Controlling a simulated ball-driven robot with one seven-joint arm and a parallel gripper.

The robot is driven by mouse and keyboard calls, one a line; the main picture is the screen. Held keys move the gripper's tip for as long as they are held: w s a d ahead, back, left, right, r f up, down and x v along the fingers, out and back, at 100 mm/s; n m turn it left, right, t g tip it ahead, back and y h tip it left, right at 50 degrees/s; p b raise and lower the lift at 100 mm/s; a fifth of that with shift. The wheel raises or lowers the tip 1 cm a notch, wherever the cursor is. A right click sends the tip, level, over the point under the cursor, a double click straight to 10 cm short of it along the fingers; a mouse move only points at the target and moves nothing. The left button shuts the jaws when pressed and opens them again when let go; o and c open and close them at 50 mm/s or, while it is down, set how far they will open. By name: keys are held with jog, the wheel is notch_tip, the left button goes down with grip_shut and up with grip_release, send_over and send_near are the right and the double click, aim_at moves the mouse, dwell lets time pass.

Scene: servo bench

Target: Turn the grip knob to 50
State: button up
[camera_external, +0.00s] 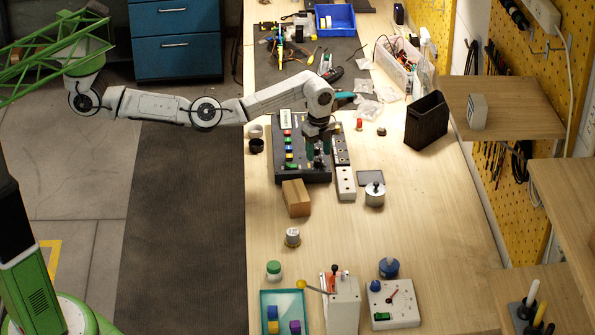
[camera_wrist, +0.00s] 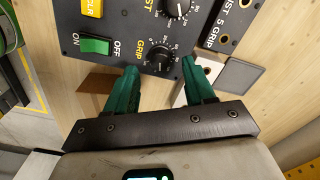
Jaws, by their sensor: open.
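The grip knob (camera_wrist: 158,54) is a small black dial with white scale marks and the word GRIP beside it, low on the dark control panel (camera_wrist: 125,32). Its exact setting is too small to read. My gripper (camera_wrist: 160,65) is open, with one green finger to each side just short of the knob and the knob showing in the gap between the tips. I cannot tell whether the fingers touch the panel. In the external view, my gripper (camera_external: 318,150) points down over the right part of the dark panel (camera_external: 290,177), and my wrist hides the knob.
A second knob (camera_wrist: 177,9), a green ON/OFF switch (camera_wrist: 95,45) and a yellow button (camera_wrist: 92,8) sit close by. A wooden block (camera_external: 296,198), a pale block (camera_external: 346,184) and a metal cylinder (camera_external: 375,194) stand near the panel.

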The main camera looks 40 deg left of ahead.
aim_at(318, 162)
jog(key=shift+f, duration=1.35)
jog(key=shift+c, duration=0.2)
grip_shut()
